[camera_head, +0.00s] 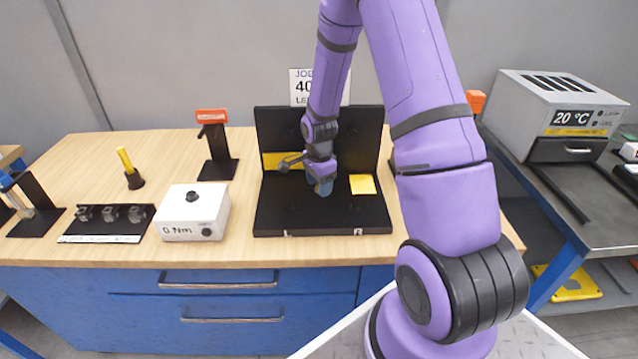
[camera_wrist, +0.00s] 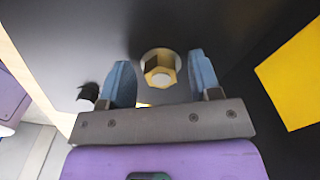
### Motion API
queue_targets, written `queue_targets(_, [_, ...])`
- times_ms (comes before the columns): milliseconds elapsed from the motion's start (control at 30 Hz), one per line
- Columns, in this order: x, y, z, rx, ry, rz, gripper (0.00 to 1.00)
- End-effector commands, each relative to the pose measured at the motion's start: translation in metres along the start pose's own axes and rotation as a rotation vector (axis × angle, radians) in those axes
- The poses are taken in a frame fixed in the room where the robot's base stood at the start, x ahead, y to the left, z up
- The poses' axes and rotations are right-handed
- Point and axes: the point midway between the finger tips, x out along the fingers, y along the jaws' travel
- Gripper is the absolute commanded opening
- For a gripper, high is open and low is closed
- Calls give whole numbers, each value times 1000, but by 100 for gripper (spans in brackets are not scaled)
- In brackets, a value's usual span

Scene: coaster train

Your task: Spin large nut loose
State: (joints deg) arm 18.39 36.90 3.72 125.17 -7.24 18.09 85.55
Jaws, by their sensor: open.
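The large nut (camera_wrist: 159,72) is a brass-coloured hexagon in the wrist view, seated at a round grey collar on a dark surface. My gripper (camera_wrist: 160,80) is open, with one blue finger on each side of the nut. Gaps show between the nut and both fingers, so neither appears to touch it. In the head view my gripper (camera_head: 322,187) is low over the black fixture (camera_head: 280,215), near its upright back panel. The nut is hidden there behind my gripper and arm.
A yellow square (camera_head: 362,184) lies right of my gripper. Left on the wooden bench are a white box (camera_head: 193,213) with knobs, a black stand with an orange top (camera_head: 212,116), and a black tray of sockets (camera_head: 108,222). A grey oven-like unit (camera_head: 545,95) stands right.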

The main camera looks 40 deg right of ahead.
Motion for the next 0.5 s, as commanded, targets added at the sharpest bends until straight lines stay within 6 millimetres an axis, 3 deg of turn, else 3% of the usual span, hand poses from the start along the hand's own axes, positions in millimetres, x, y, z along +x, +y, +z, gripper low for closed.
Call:
queue_targets(167, [0, 0, 0, 0, 0, 0, 57])
queue_targets(367, [0, 0, 0, 0, 0, 0, 12])
queue_targets(500, [0, 0, 0, -1, 0, 0, 8])
